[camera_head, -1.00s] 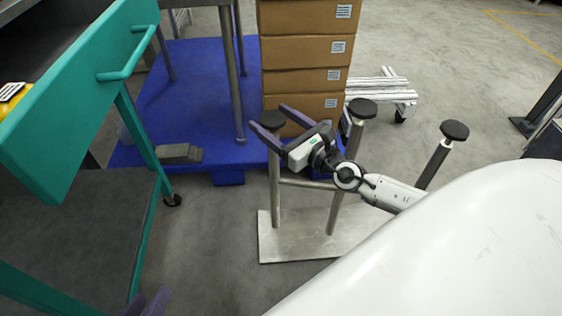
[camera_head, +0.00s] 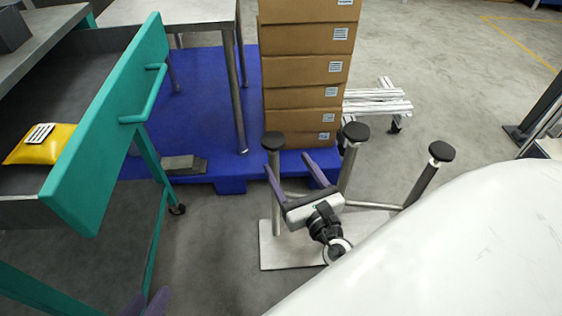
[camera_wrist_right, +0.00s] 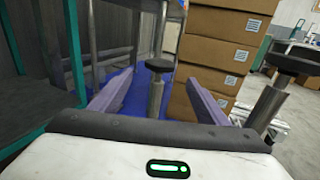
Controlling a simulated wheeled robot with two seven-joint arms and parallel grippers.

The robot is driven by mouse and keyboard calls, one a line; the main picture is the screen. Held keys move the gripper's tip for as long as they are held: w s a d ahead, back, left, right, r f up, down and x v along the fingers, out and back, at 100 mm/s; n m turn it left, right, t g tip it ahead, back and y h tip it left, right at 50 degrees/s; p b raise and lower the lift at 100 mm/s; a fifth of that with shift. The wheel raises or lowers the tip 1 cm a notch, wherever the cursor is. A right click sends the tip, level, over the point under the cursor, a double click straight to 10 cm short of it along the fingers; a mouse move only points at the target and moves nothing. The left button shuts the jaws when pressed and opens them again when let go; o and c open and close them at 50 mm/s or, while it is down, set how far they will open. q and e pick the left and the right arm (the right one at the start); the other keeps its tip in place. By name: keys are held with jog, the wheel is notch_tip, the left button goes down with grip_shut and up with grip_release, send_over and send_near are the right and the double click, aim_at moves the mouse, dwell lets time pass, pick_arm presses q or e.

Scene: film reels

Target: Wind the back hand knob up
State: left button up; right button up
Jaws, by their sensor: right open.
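A metal stand (camera_head: 280,253) has three steel posts with round black knobs: left (camera_head: 273,141), middle (camera_head: 356,132) and right (camera_head: 441,151). No marking shows which is the back hand knob. My right gripper (camera_head: 288,163) is open and empty, with its purple fingers pointing at the left post. In the right wrist view the left knob (camera_wrist_right: 159,65) and its post appear between the fingers, seemingly beyond the tips. Another knob (camera_wrist_right: 291,65) stands outside the right finger.
A teal-framed cart (camera_head: 105,140) with a yellow packet (camera_head: 48,150) is at the left. Behind the stand are a blue platform (camera_head: 200,100) and stacked cardboard boxes (camera_head: 300,70). A white slatted rack (camera_head: 378,108) is behind the posts.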

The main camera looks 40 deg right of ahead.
jog(key=s+a+r+m+g+y+p, duration=0.3)
jog(key=s+a+m+p, duration=0.4)
jog(key=m+p, duration=0.4)
jog(key=s+a+r+m+g+y+p, duration=0.3)
jog(key=s+a+m+g+p, duration=0.2)
jog(key=m, duration=1.4)
jog(key=s+a+p, duration=0.2)
jog(key=s+p, duration=0.2)
jog(key=p, duration=0.1)
jog(key=shift+a+g+p, duration=0.25)
jog(key=shift+g+p, duration=0.15)
